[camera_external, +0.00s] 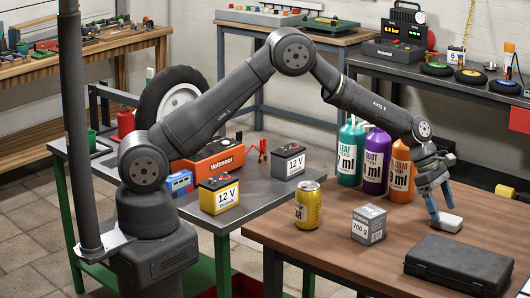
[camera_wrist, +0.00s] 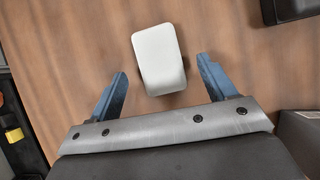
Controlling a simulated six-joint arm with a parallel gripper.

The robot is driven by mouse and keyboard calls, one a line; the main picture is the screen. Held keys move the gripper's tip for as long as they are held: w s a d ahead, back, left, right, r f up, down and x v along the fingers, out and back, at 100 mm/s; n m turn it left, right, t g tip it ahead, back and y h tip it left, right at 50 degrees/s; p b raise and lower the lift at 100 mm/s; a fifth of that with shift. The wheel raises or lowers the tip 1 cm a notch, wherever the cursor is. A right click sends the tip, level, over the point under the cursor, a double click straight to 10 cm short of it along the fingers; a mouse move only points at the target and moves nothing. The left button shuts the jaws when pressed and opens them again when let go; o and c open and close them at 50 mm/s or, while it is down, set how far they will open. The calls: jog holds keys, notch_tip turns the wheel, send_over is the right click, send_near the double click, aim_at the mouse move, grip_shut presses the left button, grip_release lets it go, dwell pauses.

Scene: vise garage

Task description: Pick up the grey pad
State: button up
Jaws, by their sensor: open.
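The grey pad (camera_external: 446,222) is a small light-grey block with rounded corners on the brown wooden table, near its right side. In the wrist view the pad (camera_wrist: 158,59) lies ahead of and partly between the two blue fingers. My gripper (camera_external: 433,205) is above the pad, pointing down, with its fingers at or just over it. In the wrist view my gripper (camera_wrist: 161,82) is open, with a gap on both sides of the pad. Whether a finger touches the pad cannot be told from the external view.
A black case (camera_external: 459,264) lies in front of the pad. A grey 700 g box (camera_external: 369,225) and a yellow can (camera_external: 308,205) stand to the left. Teal (camera_external: 351,153), purple (camera_external: 375,160) and orange (camera_external: 400,170) bottles stand behind. Bare tabletop lies right of the pad.

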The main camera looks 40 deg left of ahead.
jog(key=x, duration=0.3)
jog(key=shift+r, duration=0.1)
jog(key=c, duration=1.1)
jog(key=shift+o, duration=0.2)
